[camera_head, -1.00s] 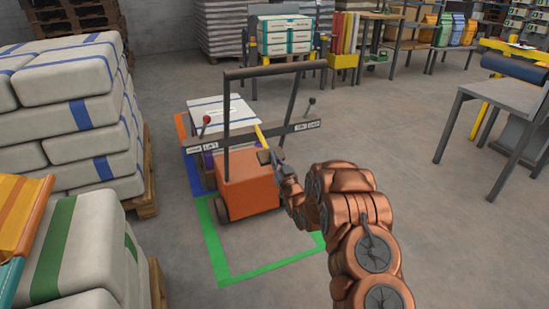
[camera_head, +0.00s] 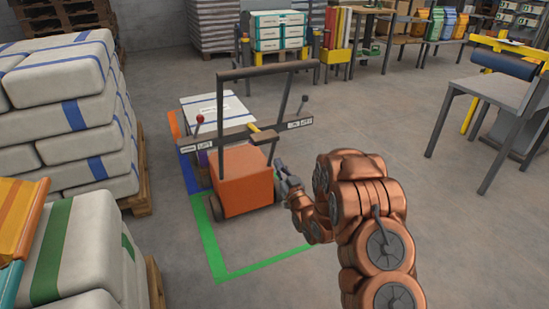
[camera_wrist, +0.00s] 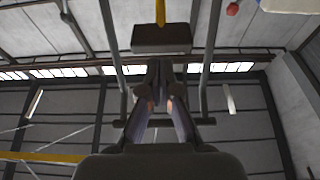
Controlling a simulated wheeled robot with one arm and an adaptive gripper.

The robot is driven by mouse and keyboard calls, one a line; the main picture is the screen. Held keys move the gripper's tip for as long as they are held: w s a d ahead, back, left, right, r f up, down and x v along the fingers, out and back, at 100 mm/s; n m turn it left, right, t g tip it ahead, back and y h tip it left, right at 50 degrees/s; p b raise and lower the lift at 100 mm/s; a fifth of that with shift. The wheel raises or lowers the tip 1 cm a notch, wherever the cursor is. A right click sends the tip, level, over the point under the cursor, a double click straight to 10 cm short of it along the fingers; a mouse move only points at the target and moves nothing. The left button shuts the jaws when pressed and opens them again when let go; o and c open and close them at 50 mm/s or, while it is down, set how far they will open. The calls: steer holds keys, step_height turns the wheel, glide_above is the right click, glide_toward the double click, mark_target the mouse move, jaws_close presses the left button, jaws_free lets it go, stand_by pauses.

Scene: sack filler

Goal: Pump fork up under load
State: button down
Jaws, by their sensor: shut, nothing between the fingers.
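The orange fork lifter (camera_head: 245,182) stands at the back of the green floor outline, with a tall dark handle frame and a labelled crossbar. Its yellow pump lever (camera_head: 254,128) points toward me and ends in a dark pad (camera_head: 264,137). White sacks with blue stripes (camera_head: 216,108) lie on the fork side behind it; the fork is hidden. My gripper (camera_head: 278,164) is shut and empty, below and slightly right of the pad. In the wrist view the shut fingers (camera_wrist: 160,68) point up just under the pad (camera_wrist: 162,39); I cannot tell whether they touch.
A red-knobbed lever (camera_head: 199,119) rises at the crossbar's left and a dark-knobbed one (camera_head: 304,98) at its right. Sack stacks on pallets (camera_head: 75,115) fill the left. A grey table (camera_head: 505,95) stands right. The floor between is clear.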

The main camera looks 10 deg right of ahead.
steer(key=shift+v, duration=1.05)
steer(key=shift+w, duration=0.1)
steer(key=s+d+m+g+h, duration=0.15)
steer(key=s+g+h, duration=0.35)
steer(key=s+g, duration=1.2)
steer(key=s+a+r+g, duration=0.1)
steer(key=s+r+g, duration=0.1)
steer(key=s, duration=1)
steer(key=s+a+r+g, duration=0.2)
steer(key=s+r, duration=0.1)
steer(key=s, duration=1)
steer(key=s+a+r+g+y, duration=0.1)
steer(key=s+a+r+g, duration=0.1)
steer(key=s, duration=1)
steer(key=shift+s+r+g, duration=0.2)
steer(key=shift+r+g, duration=0.4)
steer(key=shift+r, duration=0.1)
steer(key=shift+a+m, duration=0.15)
steer(key=shift+m, duration=0.1)
